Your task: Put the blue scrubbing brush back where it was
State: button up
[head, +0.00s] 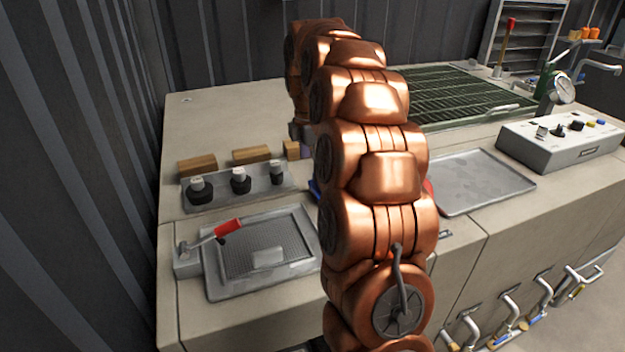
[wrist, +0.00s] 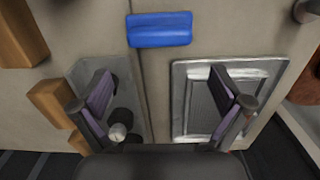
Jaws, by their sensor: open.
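A blue block (wrist: 160,29), which looks like the scrubbing brush, lies on the counter at the top middle of the wrist view. No bristles can be made out. In the head view only a sliver of blue (head: 314,188) shows beside my arm, which hides the rest. My gripper (wrist: 165,97) is open and empty above the counter, its purple-padded fingers wide apart. The blue block is beyond the fingertips in the wrist view, not between them. In the head view my gripper is mostly hidden behind my arm.
A plate with black knobs (head: 240,181) and wooden blocks (head: 251,154) stand left of my arm. A mesh tray (head: 309,236) with a red-handled tool (head: 228,228) is in front. A flat metal tray (head: 485,180) and control box (head: 560,145) are at right. A dark wall borders the left.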

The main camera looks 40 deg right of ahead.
jog(key=shift+a+r, duration=0.1)
jog(key=shift+r, duration=1.8)
jog(key=s+a+f+m+g, duration=0.1)
jog(key=s+a+m, duration=0.2)
jog(key=s+a, duration=0.45)
jog(key=s+a+f+m, duration=0.2)
jog(key=s+a+m, duration=0.1)
jog(key=s+a, duration=0.4)
jog(key=s+a+f+m, duration=0.2)
jog(key=s+a+m, duration=0.1)
jog(key=s, duration=0.4)
jog(key=s+a+f+m+g, duration=0.1)
jog(key=s+a+f+m, duration=0.1)
jog(key=s, duration=0.5)
jog(key=s+a+f+m+g, duration=0.1)
jog(key=s+a+f+m, duration=0.2)
jog(key=s, duration=0.4)
jog(key=shift+s+a+f+m+y, duration=0.15)
jog(key=shift+a+f+m+y, duration=0.2)
jog(key=shift+f, duration=0.25)
